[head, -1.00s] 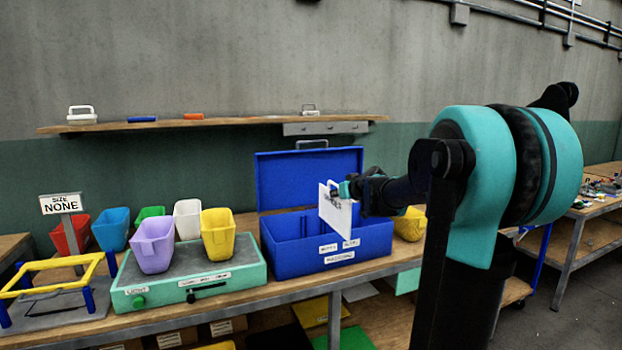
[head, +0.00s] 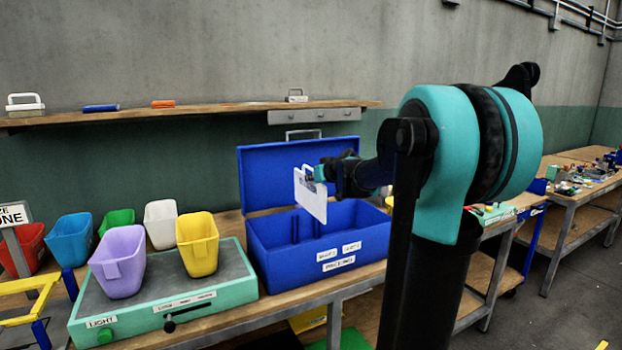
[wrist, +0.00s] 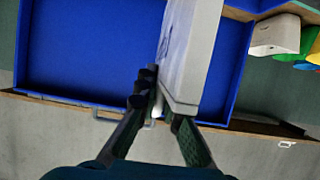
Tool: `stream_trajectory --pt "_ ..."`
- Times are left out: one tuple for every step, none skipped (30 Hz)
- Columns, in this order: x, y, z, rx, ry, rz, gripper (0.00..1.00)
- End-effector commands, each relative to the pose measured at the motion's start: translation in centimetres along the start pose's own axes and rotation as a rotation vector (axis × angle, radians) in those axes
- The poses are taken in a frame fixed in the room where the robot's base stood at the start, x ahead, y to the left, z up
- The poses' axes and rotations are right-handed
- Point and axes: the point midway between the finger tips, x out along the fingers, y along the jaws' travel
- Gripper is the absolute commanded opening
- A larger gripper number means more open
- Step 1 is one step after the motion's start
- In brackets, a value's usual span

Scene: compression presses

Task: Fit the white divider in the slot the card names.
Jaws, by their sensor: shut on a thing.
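The white divider (head: 311,198) is a flat plate held upright in my gripper (head: 318,174). In the head view it is in front of the open blue lid (head: 262,178) and above the blue box (head: 302,277), apart from its floor. In the wrist view the divider (wrist: 193,50) runs up from between the fingertips (wrist: 167,108), with faint dark print on one face. The box has inner partitions at its back left and white labels on its front, too small to read. Its slots are mostly hidden. I cannot identify the card; a cut-off sign (head: 14,214) shows at left.
A green-rimmed platform (head: 165,318) left of the box carries a purple bin (head: 118,262) and a yellow bin (head: 198,244). More coloured bins stand behind. A wooden shelf (head: 190,113) runs along the wall above. My arm hides the bench right of the box.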

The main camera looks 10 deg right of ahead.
Motion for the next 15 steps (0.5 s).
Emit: stream_trajectory --pt "0.0 0.0 0.0 0.000 0.000 0.000 0.00" --pt "0.0 0.0 0.1 0.000 0.000 0.000 0.00" --pt "0.1 0.0 0.3 0.000 0.000 0.000 0.00" --pt "0.2 0.0 0.4 0.000 0.000 0.000 0.00" --pt "0.3 0.0 0.6 0.000 0.000 0.000 0.00" --pt "0.4 0.0 0.8 0.000 0.000 0.000 0.00" --pt "0.5 0.0 1.0 0.000 0.000 0.000 0.00" --pt "0.6 0.0 1.3 0.000 0.000 0.000 0.00" --pt "0.7 0.0 1.6 0.000 0.000 0.000 0.00" --pt "0.8 0.0 1.8 0.000 0.000 0.000 0.00" --pt "0.9 0.0 2.1 0.000 0.000 0.000 0.00" --pt "1.0 0.0 2.5 0.000 0.000 0.000 0.00" --pt "1.1 0.0 2.7 0.000 0.000 0.000 0.00" --pt "1.2 0.0 2.9 0.000 0.000 0.000 0.00" --pt "1.4 0.0 3.3 0.000 0.000 0.000 0.00"
